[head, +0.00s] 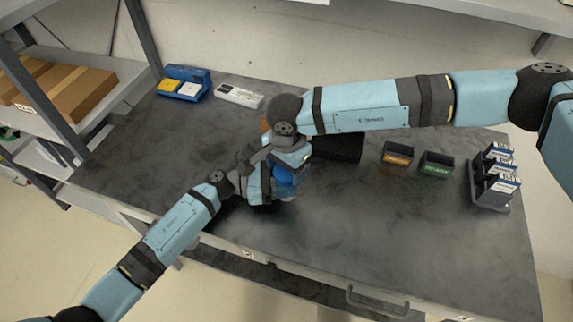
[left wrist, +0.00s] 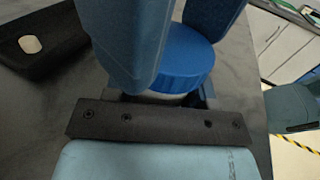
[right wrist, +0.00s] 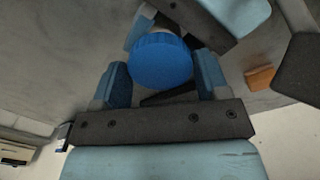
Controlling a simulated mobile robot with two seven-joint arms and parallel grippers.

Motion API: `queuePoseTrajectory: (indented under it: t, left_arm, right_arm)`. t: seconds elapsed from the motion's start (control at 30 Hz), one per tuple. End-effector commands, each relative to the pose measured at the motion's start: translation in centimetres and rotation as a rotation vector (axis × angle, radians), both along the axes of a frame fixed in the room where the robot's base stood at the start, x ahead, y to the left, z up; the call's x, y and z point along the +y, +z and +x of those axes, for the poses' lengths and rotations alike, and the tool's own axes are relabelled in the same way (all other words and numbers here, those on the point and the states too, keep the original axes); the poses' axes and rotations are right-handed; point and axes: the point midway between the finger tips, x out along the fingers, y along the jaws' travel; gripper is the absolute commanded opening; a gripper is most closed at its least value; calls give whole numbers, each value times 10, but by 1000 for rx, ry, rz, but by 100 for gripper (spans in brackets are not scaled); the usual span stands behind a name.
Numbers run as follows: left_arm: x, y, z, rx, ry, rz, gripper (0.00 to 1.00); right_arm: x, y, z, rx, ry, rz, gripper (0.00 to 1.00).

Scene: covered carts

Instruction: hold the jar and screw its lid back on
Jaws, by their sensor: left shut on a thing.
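The blue lid (left wrist: 180,62) sits on top of the jar, with a pale strip of the jar (left wrist: 165,98) showing just under it; whether the thread is engaged cannot be seen. My left gripper (head: 268,188) is shut on the jar's body below the lid. My right gripper (head: 290,168) comes down from above, with one finger on each side of the lid (right wrist: 162,60). The right wrist view shows its two fingers flanking the lid's rim; whether they press on it cannot be told. In the head view the arms and grippers hide most of the jar.
A dark box (head: 341,149) stands just behind the grippers. Bins with orange (head: 397,158) and green (head: 436,166) labels and a rack (head: 492,196) stand to the right. A blue box (head: 184,84) and a white packet (head: 239,95) lie at the back left. The front right tabletop is clear.

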Motion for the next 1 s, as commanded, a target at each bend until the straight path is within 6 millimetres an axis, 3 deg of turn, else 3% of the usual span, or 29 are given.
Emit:
queuePoseTrajectory:
  t: [0.03, 0.13, 0.37, 0.47, 0.8, 0.9, 1.0]
  left_arm:
    - [0, 0, 0, 0, 0, 0, 0]
    - [0, 0, 0, 0, 0, 0, 0]
    - [0, 0, 0, 0, 0, 0, 0]
    - [0, 0, 0, 0, 0, 0, 0]
    - [0, 0, 0, 0, 0, 0, 0]
    - [0, 0, 0, 0, 0, 0, 0]
    - [0, 0, 0, 0, 0, 0, 0]
  right_arm:
    - [0, 0, 0, 0, 0, 0, 56]
    - [0, 0, 0, 0, 0, 0, 35]
    - [0, 0, 0, 1, -37, 1, 35]
    - [0, -1, 0, 2, -168, 1, 35]
    - [0, -1, 0, 2, -914, 1, 35]
    - [0, -1, 0, 2, -1069, 0, 35]
    - [0, -1, 0, -1, -1054, -1, 35]
